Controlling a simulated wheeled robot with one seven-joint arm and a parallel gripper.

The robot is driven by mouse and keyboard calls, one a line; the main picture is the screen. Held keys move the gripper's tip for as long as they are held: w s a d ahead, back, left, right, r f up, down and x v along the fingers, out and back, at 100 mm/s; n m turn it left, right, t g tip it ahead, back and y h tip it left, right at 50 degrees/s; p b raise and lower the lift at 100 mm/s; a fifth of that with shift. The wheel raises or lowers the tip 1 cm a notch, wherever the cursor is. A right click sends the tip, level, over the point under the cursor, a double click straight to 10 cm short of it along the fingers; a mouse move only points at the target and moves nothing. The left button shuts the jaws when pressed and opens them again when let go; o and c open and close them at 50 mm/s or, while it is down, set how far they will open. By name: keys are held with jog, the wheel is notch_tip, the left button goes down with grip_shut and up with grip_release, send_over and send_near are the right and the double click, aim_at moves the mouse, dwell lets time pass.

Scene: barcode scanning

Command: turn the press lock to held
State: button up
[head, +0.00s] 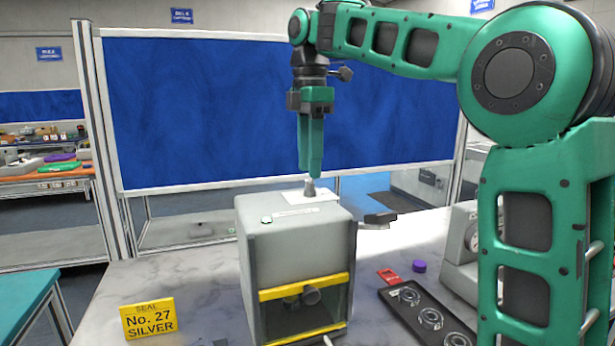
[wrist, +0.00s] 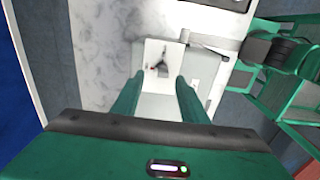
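The press (head: 262,240) is a grey box with a yellow-framed dark window on its front. On its top, a white plate (head: 326,195) carries a small grey knob (head: 310,188), which I take for the lock. In the wrist view the knob (wrist: 162,68) has a tapered shape, with a small red mark beside it on the plate. My gripper (head: 311,175) points straight down just above the knob. In the wrist view my gripper (wrist: 158,76) has its fingers apart, with the knob showing between and beyond the tips. I cannot tell whether they touch it.
A dark lever end (head: 379,220) sticks out right of the press. A black tray (head: 425,325) with ring-shaped pieces, a red piece (head: 388,276) and a purple cap (head: 419,266) lie to the right. A yellow sign (head: 148,318) reading "No. 27 SILVER" stands at the left.

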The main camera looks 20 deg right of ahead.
aim_at(310, 181)
jog(key=shift+f, duration=1.65)
grip_shut()
